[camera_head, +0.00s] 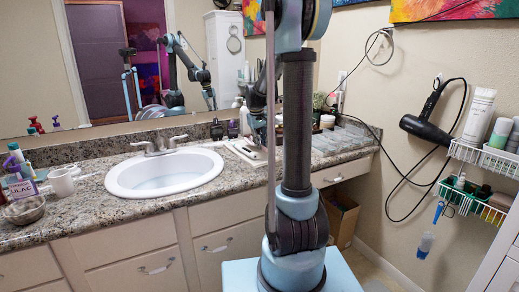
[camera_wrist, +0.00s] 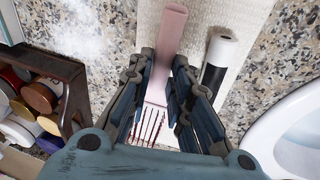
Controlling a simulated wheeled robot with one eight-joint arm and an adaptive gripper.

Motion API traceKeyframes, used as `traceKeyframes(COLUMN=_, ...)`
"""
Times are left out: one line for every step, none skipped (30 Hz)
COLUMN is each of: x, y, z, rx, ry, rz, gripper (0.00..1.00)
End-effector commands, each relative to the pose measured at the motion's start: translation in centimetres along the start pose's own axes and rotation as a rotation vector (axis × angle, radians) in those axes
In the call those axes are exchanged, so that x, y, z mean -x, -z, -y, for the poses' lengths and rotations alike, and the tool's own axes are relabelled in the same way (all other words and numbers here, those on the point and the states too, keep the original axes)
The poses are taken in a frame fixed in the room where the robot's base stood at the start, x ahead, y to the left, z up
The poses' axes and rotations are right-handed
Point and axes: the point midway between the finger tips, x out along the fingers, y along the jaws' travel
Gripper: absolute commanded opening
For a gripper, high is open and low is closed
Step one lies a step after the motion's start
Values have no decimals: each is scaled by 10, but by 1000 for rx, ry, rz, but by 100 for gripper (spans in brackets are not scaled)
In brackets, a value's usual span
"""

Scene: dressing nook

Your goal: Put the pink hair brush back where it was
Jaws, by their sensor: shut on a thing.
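The pink hair brush (camera_wrist: 171,32) shows in the wrist view, with its handle toward the top and its dark bristle end lower down between the fingers. My gripper (camera_wrist: 164,78) is shut on it. The brush is over a pale textured mat (camera_wrist: 240,30) on the granite counter; I cannot tell whether it touches the mat. In the head view, my gripper is low over the counter right of the sink, partly hidden behind my arm, and the brush cannot be made out.
A black item with a white end (camera_wrist: 215,62) lies on the mat close right of the fingers. The sink (camera_wrist: 300,130) is at right. A dark organizer with several round-lidded jars (camera_wrist: 38,97) stands at left. A hair dryer (camera_head: 426,129) hangs on the right wall.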

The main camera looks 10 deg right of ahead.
Motion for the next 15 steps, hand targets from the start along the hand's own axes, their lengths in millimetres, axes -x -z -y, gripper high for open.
traceKeyframes(x=-8, y=-1, z=1, rx=0, ry=0, rz=0, gripper=0)
traceKeyframes(x=-11, y=-1, z=1, rx=-1, ry=0, rz=0, gripper=0)
traceKeyframes(x=-16, y=-2, z=2, rx=-1, ry=0, rz=0, gripper=0)
traceKeyframes(x=-19, y=-2, z=3, rx=-1, ry=0, rz=0, gripper=0)
traceKeyframes(x=-21, y=-3, z=3, rx=-1, ry=0, rz=0, gripper=0)
traceKeyframes(x=-23, y=-3, z=3, rx=-1, ry=0, rz=0, gripper=0)
traceKeyframes(x=-24, y=-4, z=4, rx=-1, ry=0, rz=0, gripper=0)
traceKeyframes(x=-25, y=-4, z=4, rx=-1, ry=0, rz=0, gripper=0)
traceKeyframes(x=-25, y=-4, z=4, rx=-2, ry=0, rz=0, gripper=0)
traceKeyframes(x=-25, y=-4, z=4, rx=-2, ry=0, rz=0, gripper=0)
traceKeyframes(x=-25, y=-4, z=4, rx=-2, ry=0, rz=0, gripper=0)
traceKeyframes(x=-25, y=-4, z=4, rx=-2, ry=0, rz=0, gripper=0)
traceKeyframes(x=-25, y=-4, z=4, rx=-2, ry=0, rz=0, gripper=0)
traceKeyframes(x=-25, y=-4, z=4, rx=-2, ry=0, rz=0, gripper=0)
traceKeyframes(x=-25, y=-4, z=4, rx=-2, ry=0, rz=0, gripper=0)
